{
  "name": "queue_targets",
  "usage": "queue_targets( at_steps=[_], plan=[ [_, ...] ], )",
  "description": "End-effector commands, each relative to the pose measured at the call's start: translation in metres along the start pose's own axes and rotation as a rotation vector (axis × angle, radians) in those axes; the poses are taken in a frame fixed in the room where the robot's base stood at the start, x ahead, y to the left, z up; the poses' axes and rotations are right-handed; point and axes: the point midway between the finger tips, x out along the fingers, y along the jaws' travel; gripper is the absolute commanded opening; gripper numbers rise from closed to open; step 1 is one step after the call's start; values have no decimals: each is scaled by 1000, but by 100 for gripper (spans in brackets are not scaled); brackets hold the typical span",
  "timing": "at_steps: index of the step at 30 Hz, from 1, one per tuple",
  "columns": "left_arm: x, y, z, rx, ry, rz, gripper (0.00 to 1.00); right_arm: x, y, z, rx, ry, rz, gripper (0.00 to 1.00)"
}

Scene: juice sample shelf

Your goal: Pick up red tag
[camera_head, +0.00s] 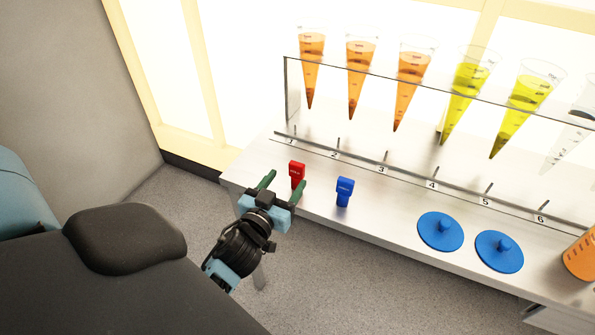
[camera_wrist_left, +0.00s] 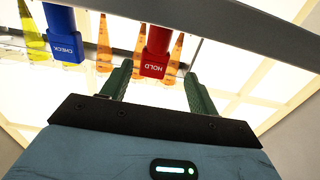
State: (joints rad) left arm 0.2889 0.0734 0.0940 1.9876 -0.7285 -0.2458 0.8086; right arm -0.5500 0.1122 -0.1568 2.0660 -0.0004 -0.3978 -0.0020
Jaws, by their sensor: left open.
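The red tag (camera_head: 297,172) stands on the metal shelf in front of the number 1 and 2 marks. In the left wrist view the red tag (camera_wrist_left: 156,52) reads "HOLD" and shows between the two finger directions, just beyond the tips. My left gripper (camera_head: 284,186) is open, with its green fingers pointing at the red tag, one toward either side of it. In the left wrist view the fingers of my left gripper (camera_wrist_left: 157,78) are spread and empty. Whether they touch the tag I cannot tell. My right gripper is not in view.
A blue tag (camera_head: 344,190), marked "CHECK" in the left wrist view (camera_wrist_left: 64,36), stands just right of the red tag. Two blue lids (camera_head: 440,231) (camera_head: 499,251) lie farther right. Cones of orange and yellow juice (camera_head: 411,80) hang in a rack behind. Open floor lies in front.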

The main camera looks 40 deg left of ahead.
Motion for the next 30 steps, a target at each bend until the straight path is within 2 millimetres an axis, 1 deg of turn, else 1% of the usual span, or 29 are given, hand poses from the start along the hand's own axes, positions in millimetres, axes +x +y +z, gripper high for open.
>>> queue_targets(
  at_steps=[5, 11, 15, 19, 25, 26, 30],
  plan=[
    [5, 1, -1, 0, 0, 0, 60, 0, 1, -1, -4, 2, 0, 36],
    [31, 8, -6, 1, 2, 1, 60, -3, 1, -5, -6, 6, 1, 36],
    [47, 8, -5, 2, 0, 1, 60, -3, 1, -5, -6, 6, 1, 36],
    [52, 8, -4, 1, -1, 1, 60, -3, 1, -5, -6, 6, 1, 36],
    [52, 8, -4, 0, -1, 1, 60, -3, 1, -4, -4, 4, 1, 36],
    [52, 8, -4, 0, -1, 1, 57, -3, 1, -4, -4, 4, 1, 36],
    [52, 8, -4, 0, -1, 1, 39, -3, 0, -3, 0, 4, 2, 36]
  ],
)
